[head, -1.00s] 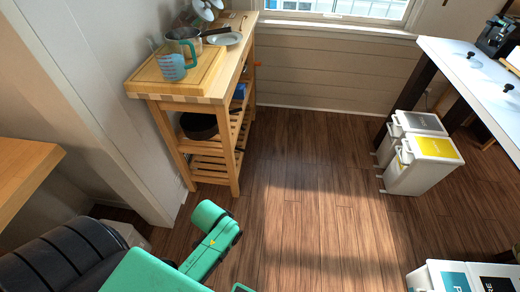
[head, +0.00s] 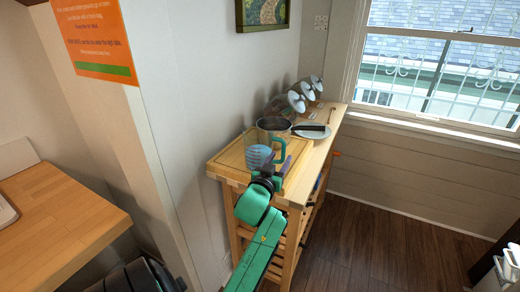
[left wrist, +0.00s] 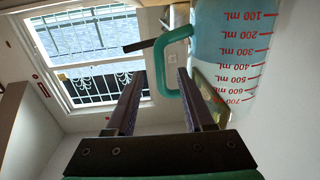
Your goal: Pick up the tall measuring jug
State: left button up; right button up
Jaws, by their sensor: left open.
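The tall measuring jug (head: 268,137), clear with a teal handle, stands on the wooden board at the near end of the cart. In the left wrist view the jug (left wrist: 232,52) shows red mL marks, and its handle (left wrist: 159,68) appears between my fingers. My left gripper (head: 273,172) is open in front of the jug, covering part of it in the head view. Its two fingers (left wrist: 160,78) point toward the handle; I cannot tell whether they touch it. A bluish patch (head: 258,157) shows at the jug's lower left. My right gripper is not in view.
Behind the jug on the cart (head: 228,172) are a dark-handled pan (head: 310,128), a plate (head: 312,133) and glass jars (head: 297,101). A wall runs close along the cart's left. A wooden counter (head: 60,215) is at left.

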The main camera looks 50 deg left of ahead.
pick_arm(q)
jog(key=p+x, duration=0.1)
jog(key=x, duration=0.6)
jog(key=shift+w+a, duration=0.2)
jog(key=shift+w, duration=0.15)
jog(key=shift+s+d+r, duration=0.1)
jog(key=shift+s, duration=0.05)
grip_shut()
dwell(0.6)
